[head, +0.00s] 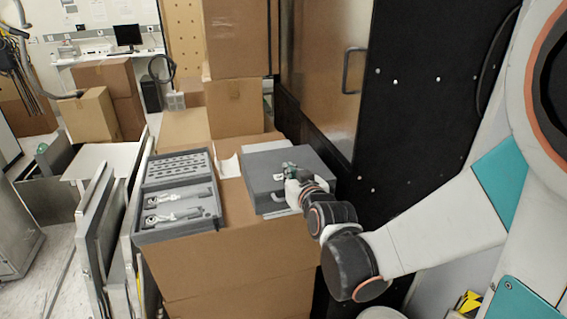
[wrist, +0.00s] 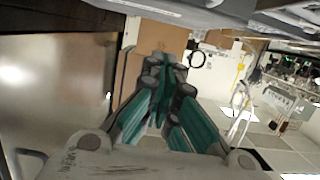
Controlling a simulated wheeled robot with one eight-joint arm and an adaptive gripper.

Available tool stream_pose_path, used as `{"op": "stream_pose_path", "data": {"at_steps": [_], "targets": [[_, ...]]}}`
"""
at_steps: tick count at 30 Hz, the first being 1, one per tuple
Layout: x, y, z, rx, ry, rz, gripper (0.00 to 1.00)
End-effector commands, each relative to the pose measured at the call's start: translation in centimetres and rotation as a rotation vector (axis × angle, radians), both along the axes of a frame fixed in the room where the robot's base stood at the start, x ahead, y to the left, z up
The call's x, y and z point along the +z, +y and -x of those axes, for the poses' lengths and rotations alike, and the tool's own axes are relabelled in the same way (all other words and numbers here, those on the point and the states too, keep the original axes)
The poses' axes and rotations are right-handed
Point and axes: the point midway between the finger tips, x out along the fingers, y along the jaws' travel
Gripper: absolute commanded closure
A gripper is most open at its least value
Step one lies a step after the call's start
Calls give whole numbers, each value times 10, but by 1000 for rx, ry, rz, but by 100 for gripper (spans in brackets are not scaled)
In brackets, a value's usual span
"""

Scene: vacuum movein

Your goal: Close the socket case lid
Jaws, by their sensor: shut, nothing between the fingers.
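An open grey socket case (head: 180,232) lies on the left of a cardboard box top, with rows of sockets in its far part and two ratchet-like tools in its near part. I cannot tell which part is its lid. A separate grey case (head: 285,160) with a flat top sits to its right and looks closed. My gripper (head: 289,169) is over the top of that right case, apart from the open socket case. I cannot tell if it touches. In the wrist view, my gripper (wrist: 160,60) has its teal fingers together and holds nothing.
The cardboard box (head: 240,262) carries both cases. More boxes (head: 236,105) are stacked behind. A dark cabinet (head: 425,100) with a handle stands close on the right. Upright panels (head: 105,225) lean along the left side.

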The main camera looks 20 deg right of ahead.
Motion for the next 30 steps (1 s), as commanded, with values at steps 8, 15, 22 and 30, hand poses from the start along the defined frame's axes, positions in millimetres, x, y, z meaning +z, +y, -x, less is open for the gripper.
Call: {"op": "stream_pose_path", "data": {"at_steps": [8,15,22,30], "targets": [[-56,0,13,0,0,1,100],[-81,0,15,0,0,0,100],[-89,0,15,0,0,0,100],[-91,0,16,1,5,0,100]]}}
